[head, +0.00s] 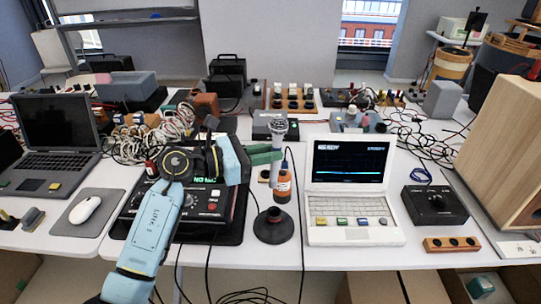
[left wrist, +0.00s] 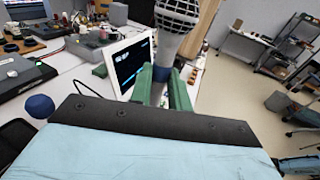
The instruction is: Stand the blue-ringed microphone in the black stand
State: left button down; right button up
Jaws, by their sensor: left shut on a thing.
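The microphone (head: 279,130) has a silver mesh head and a grey body. In the left wrist view its mesh head (left wrist: 178,16) is close up, with a blue ring (left wrist: 162,73) between the fingers. My left gripper (head: 267,155) is shut on the microphone and holds it roughly upright, head up. The green fingers also show in the left wrist view (left wrist: 162,88). The black stand (head: 273,228), with a round base and short collar, is on the table's front part. The microphone's lower end appears above it, apart from it.
A white laptop-like device (head: 353,236) is to the right and a black instrument (head: 215,222) to the left. A black box with a knob (head: 434,204) and a wooden cabinet (head: 515,150) stand farther right.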

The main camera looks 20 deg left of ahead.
jog(key=shift+d+f+b, duration=1.15)
jog(key=shift+f+b, duration=0.1)
jog(key=shift+f, duration=0.45)
jog(key=shift+w+a+r+t+b, duration=0.45)
jog(key=shift+w+r+b, duration=0.9)
jog(key=shift+w, duration=2.15)
jog(key=shift+w+a+r+t+b, duration=0.15)
jog(key=shift+w+a+r+b, duration=0.9)
jog(key=shift+w, duration=2.4)
pick_arm(q)
jog(key=shift+t, duration=0.4)
jog(key=shift+a+f+b, duration=0.1)
jog(key=shift+f+b, duration=0.65)
jog(key=shift+f, duration=5.15)
jog(key=shift+f+b, duration=1.4)
jog(key=shift+f, duration=0.1)
pick_arm(e)
jog(key=w+a+r, duration=0.3)
jog(key=w+r, duration=0.2)
jog(key=r, duration=0.4)
jog(key=shift+m+t, duration=0.3)
jog(key=shift+r, duration=0.1)
jog(key=shift+s, duration=0.1)
pick_arm(q)
jog(key=shift+f+b, duration=0.5)
jog(key=shift+b, duration=0.05)
pick_arm(e)
jog(key=shift+f, duration=0.55)
